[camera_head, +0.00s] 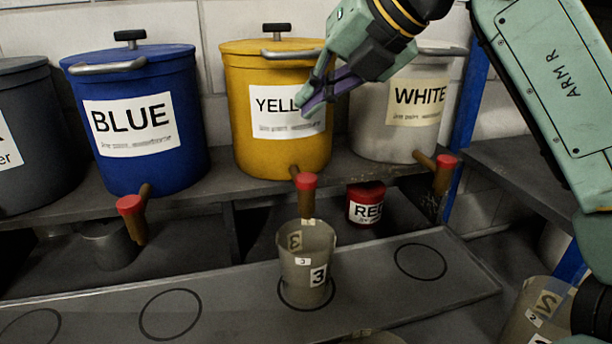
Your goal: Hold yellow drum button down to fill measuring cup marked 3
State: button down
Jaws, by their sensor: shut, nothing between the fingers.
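The yellow drum (277,147) stands on the shelf at upper centre, with a label partly hidden by my gripper. Its red button (305,181) tops a brown spout at the drum's lower front. The measuring cup marked 3 (306,262) stands upright below that spout, on a ringed spot of the tray (228,301). What is inside the cup is not clear. My gripper (312,104) is shut and empty. It appears in front of the yellow label, above the button and apart from it.
A blue drum (135,165) and a white drum (385,130) flank the yellow one, each with a red-topped spout. A small red can (366,204) sits behind the tray. A grey cup (108,246) is at left. A cup marked 2 (537,312) is at lower right. Several tray rings are empty.

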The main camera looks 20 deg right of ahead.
jog(key=b, duration=0.1)
send_over(311, 176)
notch_tip(311, 176, down, 6)
jog(key=shift+f, duration=0.2)
jog(key=shift+f+b, duration=0.7)
jog(key=shift+f, duration=0.1)
dwell(0.7)
jog(key=shift+f+b, duration=0.3)
jog(key=shift+b, duration=0.1)
jog(key=shift+f+b, duration=0.4)
jog(key=shift+f, duration=0.05)
dwell(5.0)
